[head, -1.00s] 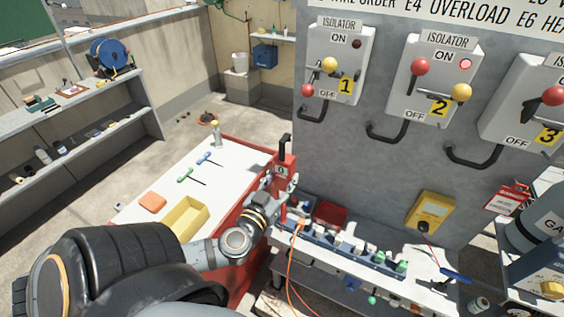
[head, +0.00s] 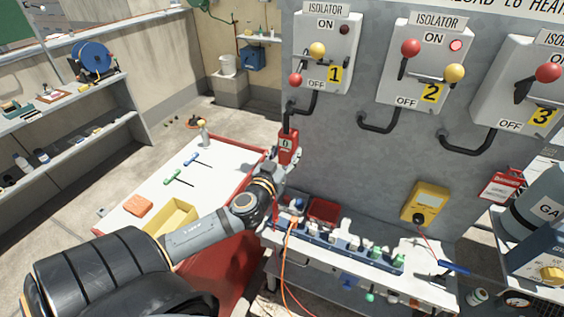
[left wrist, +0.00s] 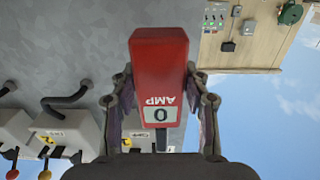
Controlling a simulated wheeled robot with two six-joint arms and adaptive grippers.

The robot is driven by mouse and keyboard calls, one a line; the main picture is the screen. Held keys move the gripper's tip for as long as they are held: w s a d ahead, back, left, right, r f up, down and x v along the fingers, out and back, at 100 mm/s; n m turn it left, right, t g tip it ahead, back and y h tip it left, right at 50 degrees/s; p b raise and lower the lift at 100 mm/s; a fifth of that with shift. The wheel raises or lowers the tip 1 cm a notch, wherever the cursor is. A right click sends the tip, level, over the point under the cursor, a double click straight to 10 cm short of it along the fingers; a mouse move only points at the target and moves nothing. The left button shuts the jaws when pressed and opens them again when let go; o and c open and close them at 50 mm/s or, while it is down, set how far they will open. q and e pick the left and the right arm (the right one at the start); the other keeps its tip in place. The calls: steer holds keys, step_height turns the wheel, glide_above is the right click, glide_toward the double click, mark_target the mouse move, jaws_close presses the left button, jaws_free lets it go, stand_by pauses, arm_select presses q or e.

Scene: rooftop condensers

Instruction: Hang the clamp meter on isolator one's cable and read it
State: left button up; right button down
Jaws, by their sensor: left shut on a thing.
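The red clamp meter (head: 288,149) is upright in my left gripper (head: 284,167), its black jaw (head: 286,120) pointing up. The jaw overlaps the lower end of isolator one's black cable (head: 304,104) in the head view; I cannot tell whether it is around the cable or in front of it. In the left wrist view the fingers of my left gripper (left wrist: 160,108) are on both sides of the meter (left wrist: 158,65), and its display (left wrist: 161,115) shows 0. Isolator one (head: 325,55) has a dark lamp (head: 345,30). My right gripper is out of view.
Isolator two (head: 427,65), with a lit red lamp, and isolator three (head: 520,85) are to the right. Below are a cluttered bench (head: 425,285) and a yellow meter (head: 426,203). A red-edged table (head: 150,190) holds a yellow tray (head: 170,216).

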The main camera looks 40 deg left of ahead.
mark_target(292, 143)
arm_select(q)
steer(key=x, duration=0.2)
steer(key=shift+w+a+b, duration=0.1)
steer(key=shift+w+b, duration=0.15)
steer(key=shift+b, duration=0.05)
steer(key=shift+w+a+f+b, duration=0.15)
steer(key=shift+w+f+b, duration=0.1)
steer(key=shift+w, duration=0.4)
steer(key=shift+w+a+f+b, duration=0.15)
steer(key=shift+w+f+b, duration=0.15)
steer(key=shift+w, duration=0.4)
steer(key=shift+w+a+f+b, duration=0.2)
steer(key=shift+w+f+b, duration=0.05)
steer(key=shift+w, duration=0.4)
steer(key=o, duration=1.4)
steer(key=v, duration=1.2)
steer(key=shift+d, duration=0.15)
